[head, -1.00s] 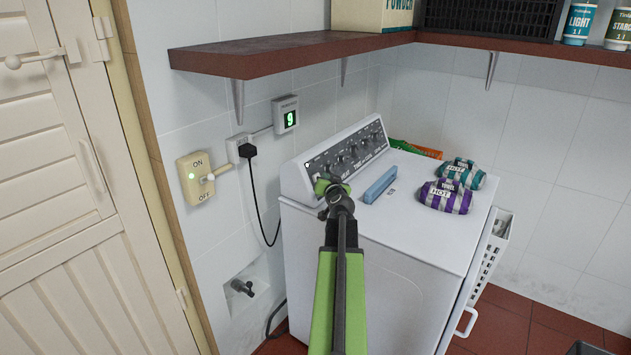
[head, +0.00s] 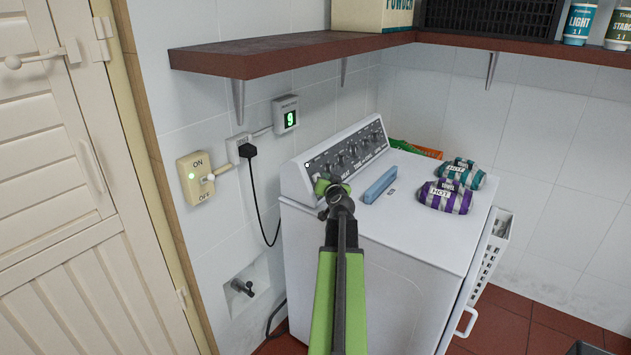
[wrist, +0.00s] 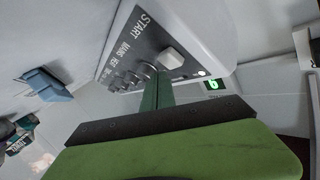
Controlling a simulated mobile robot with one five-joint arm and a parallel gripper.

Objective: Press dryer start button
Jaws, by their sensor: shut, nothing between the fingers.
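The white dryer (head: 410,270) has a sloped grey control panel (head: 352,150) with several knobs along its back edge. In the wrist view, a pale square button (wrist: 172,58) sits on the panel near the printed word START. A small white light (wrist: 202,73) is beside it. My gripper (head: 322,186) is shut and empty at the panel's near left end. In the wrist view its dark green fingertips (wrist: 158,84) are close beside the button, over the panel. I cannot tell whether they touch the panel. The arm hides the button in the head view.
A blue handle-like block (head: 380,185) and two striped bundles, purple (head: 445,196) and teal (head: 463,173), lie on the dryer top. A wall shelf (head: 290,55) overhangs behind. A wall switch (head: 196,178), black plug (head: 247,150) and lit display (head: 290,118) are left.

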